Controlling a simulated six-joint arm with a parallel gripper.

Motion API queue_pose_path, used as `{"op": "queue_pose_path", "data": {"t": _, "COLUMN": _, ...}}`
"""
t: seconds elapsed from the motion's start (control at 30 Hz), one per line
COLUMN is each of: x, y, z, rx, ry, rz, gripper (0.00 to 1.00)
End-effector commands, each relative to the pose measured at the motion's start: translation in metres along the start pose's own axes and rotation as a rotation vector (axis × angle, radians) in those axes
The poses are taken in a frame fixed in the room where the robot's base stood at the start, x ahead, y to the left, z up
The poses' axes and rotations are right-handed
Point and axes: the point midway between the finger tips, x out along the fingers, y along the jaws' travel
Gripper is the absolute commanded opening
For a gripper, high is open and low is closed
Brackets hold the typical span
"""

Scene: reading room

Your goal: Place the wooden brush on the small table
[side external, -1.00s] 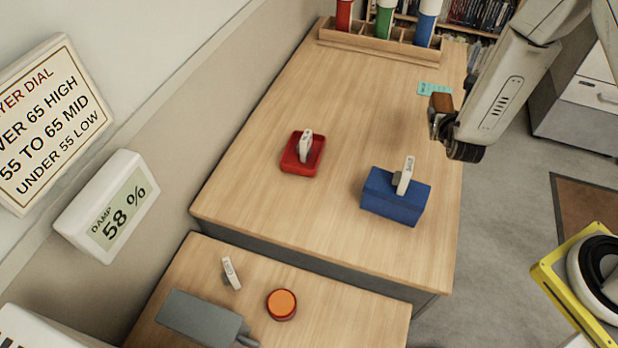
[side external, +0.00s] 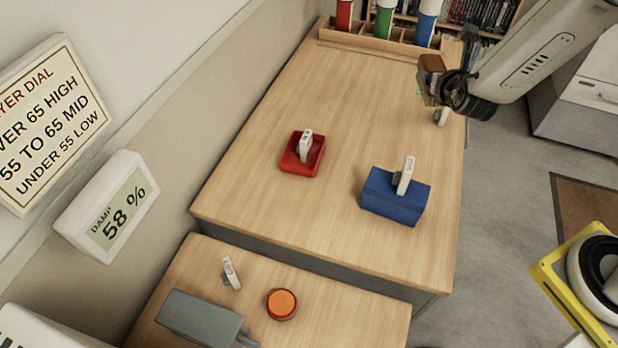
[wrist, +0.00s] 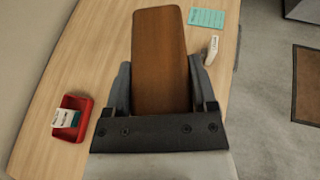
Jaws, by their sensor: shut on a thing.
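The wooden brush (wrist: 159,55) is a flat brown block in the wrist view, gripped between both fingers and pointing away from my wrist. In the side view the brush (side external: 432,63) shows small, held above the large table's far right edge. My gripper (side external: 427,86) is shut on it; the wrist view shows my gripper (wrist: 161,85) with a finger against each side. Any bristles are hidden. The small table (side external: 345,312) appears to be the lower wooden surface at the bottom of the side view, well away from my gripper.
On the large table (side external: 260,225) are a red tray (side external: 290,165) and a blue box (side external: 385,200), both with white tags. An orange disc (side external: 282,304), a white tag (side external: 231,273) and a grey box (side external: 197,318) occupy the small table. Bare wood lies right of the disc.

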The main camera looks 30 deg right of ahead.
Motion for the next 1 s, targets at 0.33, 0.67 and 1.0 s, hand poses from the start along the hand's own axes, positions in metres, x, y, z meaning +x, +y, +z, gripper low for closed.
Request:
{"op": "queue_pose_path", "data": {"t": 0.33, "x": -0.034, "y": 0.021, "z": 0.054, "rx": -0.040, "ry": -0.011, "rz": 0.102, "gripper": 0.06}}
{"op": "queue_pose_path", "data": {"t": 0.67, "x": -0.052, "y": 0.030, "z": 0.075, "rx": -0.068, "ry": -0.014, "rz": 0.154, "gripper": 0.06}}
{"op": "queue_pose_path", "data": {"t": 1.0, "x": -0.051, "y": 0.033, "z": 0.074, "rx": -0.069, "ry": -0.013, "rz": 0.157, "gripper": 0.06}}
